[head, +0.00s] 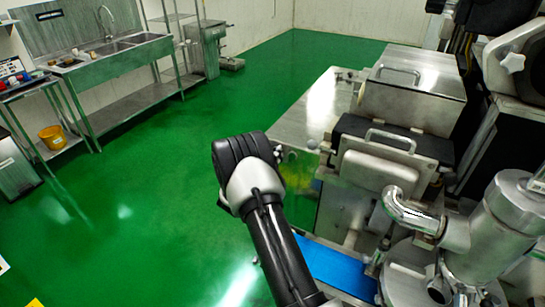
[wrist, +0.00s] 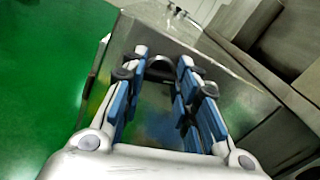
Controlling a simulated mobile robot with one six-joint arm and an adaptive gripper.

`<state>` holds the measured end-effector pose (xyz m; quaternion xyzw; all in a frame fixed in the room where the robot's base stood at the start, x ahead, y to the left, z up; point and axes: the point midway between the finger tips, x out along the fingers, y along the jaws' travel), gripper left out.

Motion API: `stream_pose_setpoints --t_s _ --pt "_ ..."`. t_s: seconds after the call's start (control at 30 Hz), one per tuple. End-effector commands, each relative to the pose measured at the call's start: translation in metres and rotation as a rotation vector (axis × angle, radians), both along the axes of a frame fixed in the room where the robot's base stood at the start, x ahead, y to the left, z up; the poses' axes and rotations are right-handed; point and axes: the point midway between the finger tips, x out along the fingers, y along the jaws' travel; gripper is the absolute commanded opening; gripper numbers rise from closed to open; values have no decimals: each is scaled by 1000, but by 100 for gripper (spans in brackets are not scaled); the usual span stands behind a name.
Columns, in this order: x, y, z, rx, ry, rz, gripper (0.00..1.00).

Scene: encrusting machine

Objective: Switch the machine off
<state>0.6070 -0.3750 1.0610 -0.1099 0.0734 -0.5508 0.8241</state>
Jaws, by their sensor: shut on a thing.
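The encrusting machine (head: 345,205) is a large steel body at the right of the head view. Its steel side panel (wrist: 255,115) fills the middle and right of the wrist view. My gripper (wrist: 162,62) faces this panel. Its blue-padded fingers are shut on a small dark rounded part (wrist: 160,71) at the panel, which looks like a switch knob. The fingers hide much of it, so its setting cannot be read. In the head view my gripper (head: 279,152) is mostly hidden behind my wrist, beside the machine's near left corner.
A steel sink bench (head: 120,55) stands along the far left wall. A yellow bucket (head: 52,137) sits on a lower shelf. A blue conveyor belt (head: 335,268) lies low at the machine's front. The green floor (head: 150,190) is clear to the left.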

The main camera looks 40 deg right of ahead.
Motion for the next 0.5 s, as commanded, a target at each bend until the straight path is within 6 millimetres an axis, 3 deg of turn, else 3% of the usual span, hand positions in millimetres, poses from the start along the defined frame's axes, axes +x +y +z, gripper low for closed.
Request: stream_pose_setpoints --t_s 0.5 --pt "0 0 -1 -139 339 0 4"
